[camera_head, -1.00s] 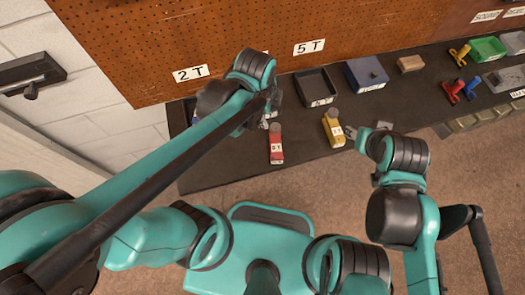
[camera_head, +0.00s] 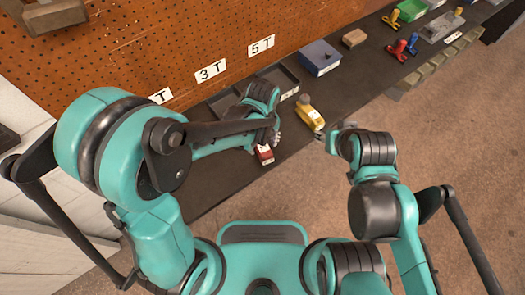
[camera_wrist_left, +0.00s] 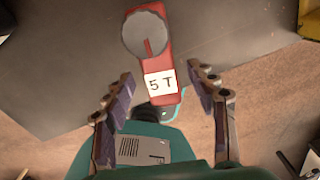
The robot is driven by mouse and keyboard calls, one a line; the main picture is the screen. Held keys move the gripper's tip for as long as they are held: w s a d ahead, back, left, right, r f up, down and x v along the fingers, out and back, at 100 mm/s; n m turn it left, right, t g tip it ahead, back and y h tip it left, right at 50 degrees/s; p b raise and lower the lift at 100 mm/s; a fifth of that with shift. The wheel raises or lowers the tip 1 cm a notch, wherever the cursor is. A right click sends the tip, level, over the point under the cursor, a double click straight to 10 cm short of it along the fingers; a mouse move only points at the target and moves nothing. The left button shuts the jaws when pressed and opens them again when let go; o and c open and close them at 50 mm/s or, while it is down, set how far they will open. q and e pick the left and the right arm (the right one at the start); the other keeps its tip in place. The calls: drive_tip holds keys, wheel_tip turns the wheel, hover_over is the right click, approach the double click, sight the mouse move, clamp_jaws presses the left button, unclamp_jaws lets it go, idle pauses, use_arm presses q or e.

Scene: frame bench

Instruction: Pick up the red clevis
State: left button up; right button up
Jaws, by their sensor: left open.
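The red clevis (camera_head: 264,153) lies on the dark bench, partly hidden by my left gripper in the head view. In the left wrist view the red clevis (camera_wrist_left: 160,103) shows a white "5 T" label and a round grey end. My left gripper (camera_head: 273,138) is above it. In the left wrist view its fingers (camera_wrist_left: 160,80) are open, one each side of the clevis's labelled end, with gaps on both sides. Nothing is held. My right gripper (camera_head: 328,138) is near the bench's front edge, right of the clevis; its jaws are too small to read.
A yellow clevis (camera_head: 310,114) lies to the right of the red one. A dark tray (camera_head: 281,78) and a blue bin (camera_head: 319,57) stand behind, below the pegboard (camera_head: 150,45) with tonnage signs. The bench front left of the red clevis is bare.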

use_arm(q)
drive_tip(key=shift+f, duration=0.9)
drive_tip(key=shift+r, duration=0.1)
drive_tip(key=shift+c, duration=0.3)
clamp_jaws()
